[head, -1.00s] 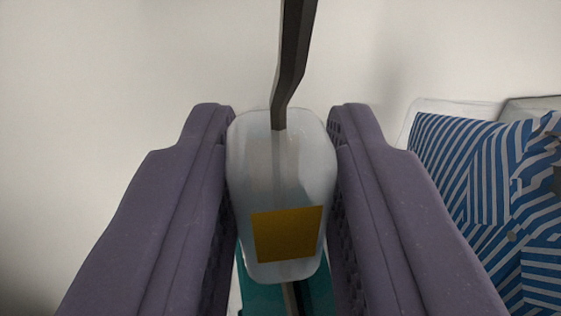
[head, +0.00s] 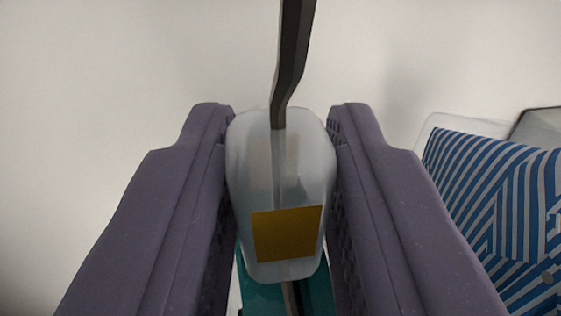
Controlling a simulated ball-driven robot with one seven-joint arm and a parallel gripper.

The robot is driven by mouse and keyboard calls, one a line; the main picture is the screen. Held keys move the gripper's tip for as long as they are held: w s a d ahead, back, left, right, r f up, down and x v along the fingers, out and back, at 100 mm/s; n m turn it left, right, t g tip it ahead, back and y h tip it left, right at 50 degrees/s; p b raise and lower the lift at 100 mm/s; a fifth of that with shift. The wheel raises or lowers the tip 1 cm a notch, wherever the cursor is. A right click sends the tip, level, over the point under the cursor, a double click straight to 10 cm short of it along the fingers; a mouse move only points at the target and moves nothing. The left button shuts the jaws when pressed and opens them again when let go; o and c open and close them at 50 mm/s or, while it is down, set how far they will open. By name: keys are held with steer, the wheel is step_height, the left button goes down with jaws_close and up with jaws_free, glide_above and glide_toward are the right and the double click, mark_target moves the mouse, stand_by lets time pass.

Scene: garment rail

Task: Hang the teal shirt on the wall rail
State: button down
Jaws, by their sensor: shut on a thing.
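My gripper (head: 281,175) has its two purple fingers closed on a translucent whitish block (head: 282,185) with a mustard-yellow patch. A dark hanger hook (head: 290,60) rises from the top of this block and runs out of the upper edge of the view. Parts of the teal shirt (head: 262,297) show below the block, between the fingers; the rest of the shirt is hidden or out of view. The tip of the hook is out of view. The wall rail is not visible.
A blue-and-white striped garment (head: 500,200) is at the right, beside my right finger. A pale translucent edge (head: 465,122) shows behind its top, and a dark-edged thing (head: 540,122) is at the far right. The plain pale wall fills the background.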

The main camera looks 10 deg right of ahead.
steer(key=shift+w, duration=0.35)
steer(key=shift+f, duration=0.1)
steer(key=shift+f+b, duration=1.05)
steer(key=shift+b, duration=0.3)
steer(key=shift+f, duration=0.15)
steer(key=c, duration=0.8)
jaws_free()
steer(key=s, duration=0.2)
steer(key=s+b, duration=0.1)
steer(key=s, duration=0.2)
steer(key=s+a+b, duration=0.1)
steer(key=s, duration=0.1)
steer(key=shift+s+a, duration=0.1)
steer(key=shift+s, duration=0.25)
